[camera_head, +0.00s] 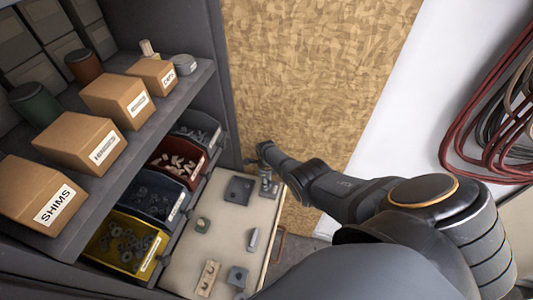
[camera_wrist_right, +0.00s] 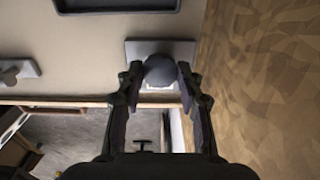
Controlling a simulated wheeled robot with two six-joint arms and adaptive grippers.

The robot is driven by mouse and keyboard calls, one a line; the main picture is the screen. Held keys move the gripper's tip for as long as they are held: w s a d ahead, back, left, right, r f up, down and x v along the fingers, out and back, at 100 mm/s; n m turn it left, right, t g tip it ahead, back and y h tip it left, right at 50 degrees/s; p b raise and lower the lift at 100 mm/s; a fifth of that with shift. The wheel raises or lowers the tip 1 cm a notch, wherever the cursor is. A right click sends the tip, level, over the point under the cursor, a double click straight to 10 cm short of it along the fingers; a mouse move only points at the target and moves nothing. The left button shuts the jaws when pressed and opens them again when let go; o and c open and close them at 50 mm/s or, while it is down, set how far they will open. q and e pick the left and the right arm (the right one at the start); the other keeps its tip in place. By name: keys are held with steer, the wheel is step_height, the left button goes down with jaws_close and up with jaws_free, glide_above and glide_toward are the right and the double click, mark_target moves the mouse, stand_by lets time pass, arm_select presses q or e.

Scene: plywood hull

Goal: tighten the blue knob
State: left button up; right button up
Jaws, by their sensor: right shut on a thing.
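A dark, rounded knob (camera_wrist_right: 160,69) sits on a pale grey square plate (camera_wrist_right: 135,48) in the right wrist view. Its colour looks dark slate; a clear blue does not show. My right gripper (camera_wrist_right: 160,78) is shut on the knob, with one finger on each side. In the head view my right gripper (camera_head: 266,172) is at the far right corner of the pale board (camera_head: 220,215), and the knob is mostly hidden there. My left gripper is not in view.
The board also carries a dark square plate (camera_head: 239,190), a grey cylinder (camera_head: 253,240) and a wooden strip (camera_head: 207,278). Left are shelves with cardboard boxes (camera_head: 83,142) and bins of small parts, including a yellow bin (camera_head: 124,243). A plywood wall (camera_head: 310,70) rises behind.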

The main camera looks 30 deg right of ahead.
steer(key=shift+w+d+r, duration=0.15)
steer(key=shift+w+r, duration=0.1)
steer(key=shift+w, duration=0.1)
steer(key=o, duration=0.9)
steer(key=shift+c, duration=0.2)
steer(key=shift+o, duration=1.2)
steer(key=shift+s, duration=0.1)
steer(key=shift+o, duration=0.3)
steer(key=shift+s, duration=0.15)
steer(key=shift+f, duration=0.15)
step_height(320, 180, up, 12)
